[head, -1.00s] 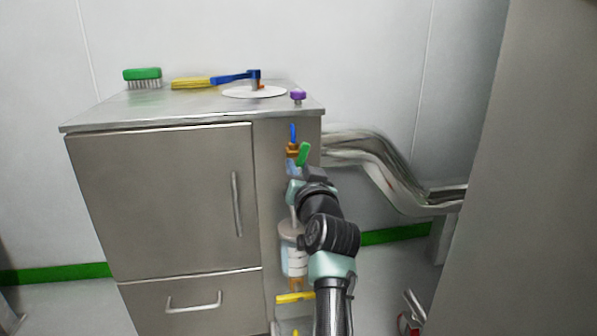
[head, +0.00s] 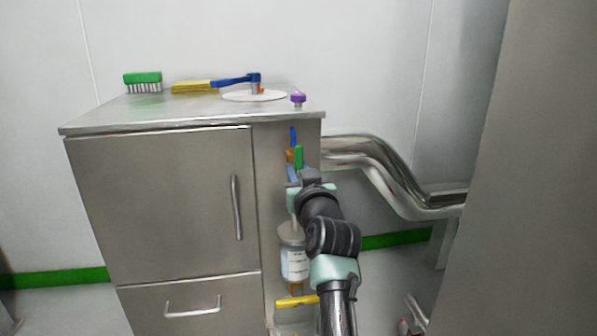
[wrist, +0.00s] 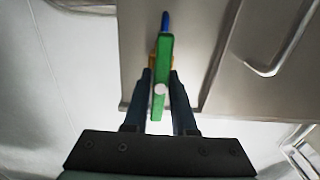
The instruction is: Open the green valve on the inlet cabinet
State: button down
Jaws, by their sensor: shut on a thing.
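The green valve handle (head: 299,157) is on the narrow right front strip of the steel inlet cabinet (head: 160,190), beside a brass-coloured body (head: 290,155) and under a small blue part (head: 293,136). It stands upright in the head view. In the wrist view the green handle (wrist: 163,55) runs up the middle between the two dark fingers. My gripper (wrist: 161,80) is shut on the green handle, one finger on each side. In the head view my arm hides the lower part of the valve.
A bottle (head: 293,263) and yellow handle (head: 297,300) are below. Steel pipes (head: 375,160) run right.

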jog(key=c, duration=0.7)
grip_release()
jog(key=shift+s, duration=0.1)
jog(key=s+p, duration=0.2)
jog(key=s, duration=0.2)
jog(key=s+d+p, duration=0.1)
jog(key=s+p, duration=0.1)
jog(key=s, duration=0.2)
jog(key=s+d+p, duration=0.1)
jog(key=s+p, duration=0.1)
jog(key=s, duration=0.2)
jog(key=shift+s+d, duration=0.25)
